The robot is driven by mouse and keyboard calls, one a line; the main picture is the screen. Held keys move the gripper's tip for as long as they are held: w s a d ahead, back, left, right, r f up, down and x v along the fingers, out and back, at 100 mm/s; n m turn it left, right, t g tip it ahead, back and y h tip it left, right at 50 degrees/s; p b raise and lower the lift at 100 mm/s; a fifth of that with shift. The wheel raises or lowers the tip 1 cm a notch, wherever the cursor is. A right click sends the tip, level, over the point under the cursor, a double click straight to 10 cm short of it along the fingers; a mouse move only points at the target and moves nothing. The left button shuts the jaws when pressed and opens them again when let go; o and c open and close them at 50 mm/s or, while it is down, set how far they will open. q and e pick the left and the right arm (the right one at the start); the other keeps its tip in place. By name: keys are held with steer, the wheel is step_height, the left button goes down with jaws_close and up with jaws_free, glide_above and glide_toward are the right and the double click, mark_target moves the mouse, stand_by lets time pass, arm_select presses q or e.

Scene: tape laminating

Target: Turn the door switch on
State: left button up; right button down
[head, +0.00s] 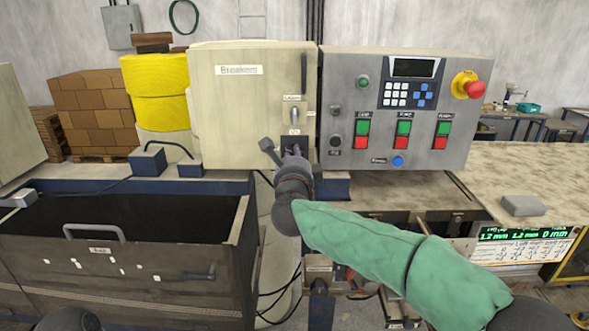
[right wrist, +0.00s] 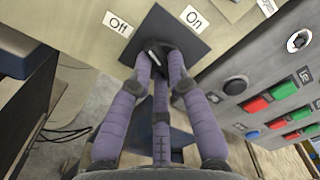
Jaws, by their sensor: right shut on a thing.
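The door switch sits on a dark square plate (right wrist: 168,26) low on the cream Breakers cabinet (head: 235,105). The plate also shows in the head view (head: 290,141). The "Off" label (right wrist: 118,25) is at its left and the "On" label (right wrist: 194,16) at its upper right in the right wrist view. My right gripper (head: 292,157) reaches up to the plate, its purple-grey fingers (right wrist: 160,62) closed around the small dark switch knob (right wrist: 153,46). The fingers hide most of the knob, so I cannot tell exactly which label it points to.
A grey control panel (head: 345,100) with green and red buttons and a red emergency knob (head: 468,86) stands right of the cabinet. A lever switch (head: 295,116) is above the plate. A dark bin (head: 120,215) is at left, a worktable (head: 540,170) at right.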

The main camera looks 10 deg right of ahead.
steer(key=shift+a+r+m+b, duration=0.1)
steer(key=shift+m+b, duration=3.05)
steer(key=shift+m, duration=0.3)
steer(key=shift+a+m+b, duration=0.1)
steer(key=shift+m+b, duration=3)
steer(key=shift+m, duration=0.35)
steer(key=c, duration=1.2)
jaws_free()
steer(key=shift+r, duration=0.1)
steer(key=v, duration=1.2)
steer(key=shift+d, duration=0.1)
